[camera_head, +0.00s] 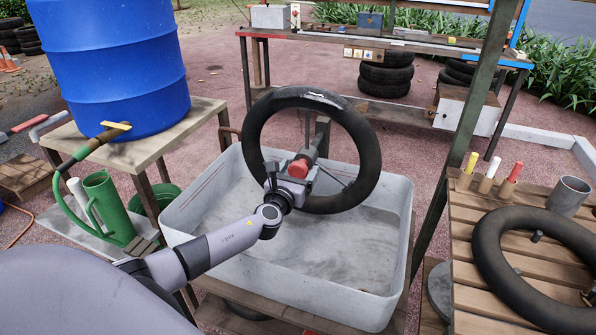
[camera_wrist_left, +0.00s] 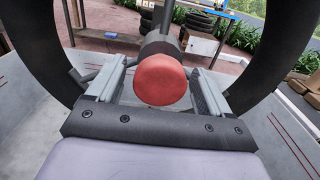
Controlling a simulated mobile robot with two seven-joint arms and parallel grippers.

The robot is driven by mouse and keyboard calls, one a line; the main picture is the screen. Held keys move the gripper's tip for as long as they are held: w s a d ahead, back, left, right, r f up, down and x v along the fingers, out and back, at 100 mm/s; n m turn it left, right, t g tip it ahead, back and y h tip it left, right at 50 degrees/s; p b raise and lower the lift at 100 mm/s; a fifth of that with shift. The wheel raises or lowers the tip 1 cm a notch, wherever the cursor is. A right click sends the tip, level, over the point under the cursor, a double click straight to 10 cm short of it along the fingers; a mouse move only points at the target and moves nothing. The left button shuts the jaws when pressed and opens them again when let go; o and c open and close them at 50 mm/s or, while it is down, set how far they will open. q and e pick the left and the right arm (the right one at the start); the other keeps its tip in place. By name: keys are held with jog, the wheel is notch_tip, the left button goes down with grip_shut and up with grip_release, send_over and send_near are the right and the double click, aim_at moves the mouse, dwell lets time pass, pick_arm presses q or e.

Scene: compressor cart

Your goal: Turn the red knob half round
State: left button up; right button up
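The red knob (camera_head: 298,168) sits on the end of a dark shaft, in front of an upright black tyre (camera_head: 372,150) above a grey tub. In the left wrist view the round red knob (camera_wrist_left: 160,79) faces me between the two fingers. My left gripper (camera_head: 293,178) is around the knob, with its fingers (camera_wrist_left: 158,88) apart on either side. Gaps show between the knob and both fingers, so it is open and not gripping. My right gripper is not in view.
The grey tub (camera_head: 345,290) lies under the tyre. A blue barrel (camera_head: 115,60) stands on a wooden stand at left, with a green jug (camera_head: 108,205) below. A slatted table (camera_head: 470,255) at right holds an inner tube (camera_head: 505,290). A workbench (camera_head: 300,38) stands behind.

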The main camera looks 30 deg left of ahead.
aim_at(297, 174)
pick_arm(q)
jog(key=shift+s, duration=0.1)
jog(key=shift+s+d, duration=0.1)
jog(key=shift+s, duration=0.15)
jog(key=p+v, duration=0.1)
jog(key=v, duration=0.4)
jog(key=shift+s, duration=0.15)
jog(key=shift+s+d, duration=0.2)
jog(key=shift+s, duration=0.35)
